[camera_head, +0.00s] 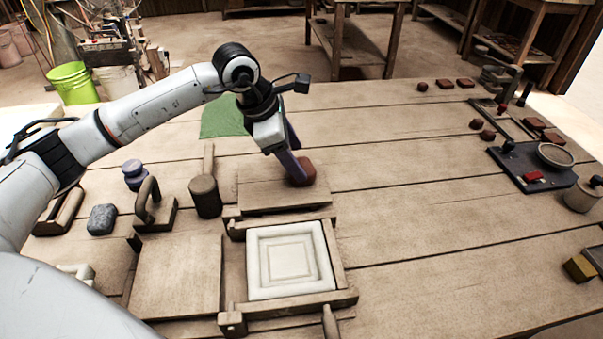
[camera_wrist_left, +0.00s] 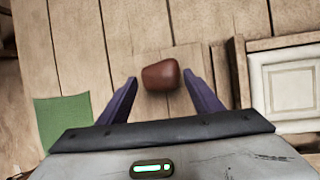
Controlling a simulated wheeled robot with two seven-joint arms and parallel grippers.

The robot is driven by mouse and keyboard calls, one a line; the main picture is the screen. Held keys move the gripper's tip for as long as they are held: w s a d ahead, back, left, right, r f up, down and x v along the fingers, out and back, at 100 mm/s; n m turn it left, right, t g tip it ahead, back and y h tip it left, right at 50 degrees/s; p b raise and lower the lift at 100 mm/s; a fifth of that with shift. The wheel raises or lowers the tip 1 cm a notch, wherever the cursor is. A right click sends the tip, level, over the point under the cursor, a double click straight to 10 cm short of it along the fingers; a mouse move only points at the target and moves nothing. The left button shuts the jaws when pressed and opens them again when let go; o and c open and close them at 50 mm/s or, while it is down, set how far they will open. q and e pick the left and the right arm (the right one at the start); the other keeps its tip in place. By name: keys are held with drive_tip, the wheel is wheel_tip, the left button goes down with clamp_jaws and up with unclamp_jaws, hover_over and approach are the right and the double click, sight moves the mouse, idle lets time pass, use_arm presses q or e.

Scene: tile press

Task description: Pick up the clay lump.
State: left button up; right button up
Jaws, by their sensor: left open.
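The clay lump (camera_head: 303,172) is a reddish-brown block on a wooden board (camera_head: 262,196) behind the tile mold. In the left wrist view the lump (camera_wrist_left: 161,75) lies between and slightly beyond the tips of my two purple fingers. My left gripper (camera_head: 294,168) is open and reaches down at the lump, with a finger beside it in the head view. I cannot tell whether either finger touches it. My right gripper is not in view.
The wooden frame with a white tile mold (camera_head: 290,260) stands in front of the board. A wooden mallet (camera_head: 206,196), a handled block (camera_head: 155,208) and a grey stone (camera_head: 102,219) are to the left. A green cloth (camera_head: 222,117) lies behind.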

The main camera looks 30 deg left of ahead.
sight(307, 171)
use_arm(q)
drive_tip(key=x, duration=0.3)
drive_tip(key=shift+w+d+f, duration=0.1)
drive_tip(key=shift+w+f, duration=0.05)
drive_tip(key=shift+f, duration=0.1)
drive_tip(key=shift+r, duration=0.1)
drive_tip(key=c, duration=0.9)
